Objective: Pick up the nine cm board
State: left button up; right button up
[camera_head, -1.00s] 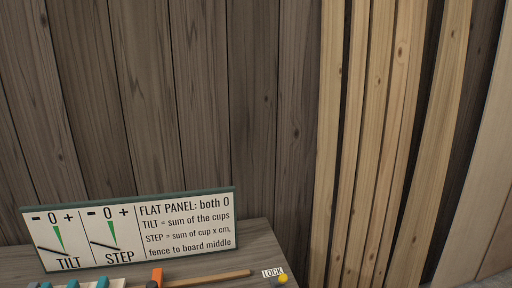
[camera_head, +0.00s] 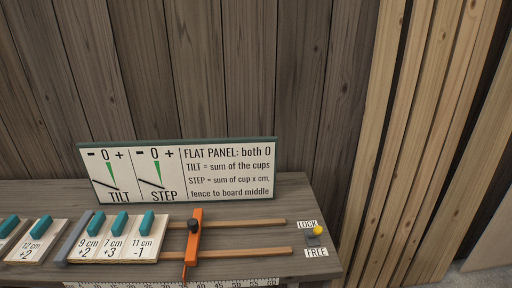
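The nine cm board (camera_head: 84,248) is a pale wooden board marked "9 cm +2" with a teal block on top. It lies on the bench at the lower left, between a grey fence bar (camera_head: 74,238) and the board marked "7 cm +3" (camera_head: 110,249). A board marked "11 cm -1" (camera_head: 141,248) lies to the right of that one. Neither of my grippers is in view.
A "12 cm +2" board (camera_head: 34,250) lies left of the fence. An orange clamp (camera_head: 193,240) crosses two wooden rails on the right. A yellow-tipped lever (camera_head: 317,232) stands between LOCK and FREE labels. A sign (camera_head: 178,170) with TILT and STEP dials stands behind.

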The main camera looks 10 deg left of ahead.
aim_at(85, 249)
jog(key=u, duration=1.6)
jog(key=i+j, duration=0.1)
jog(key=j, duration=0.2)
jog(key=i+j, duration=0.1)
jog(key=j, duration=0.2)
jog(key=i+j, duration=0.1)
jog(key=j, duration=0.2)
jog(key=z, duration=0.05)
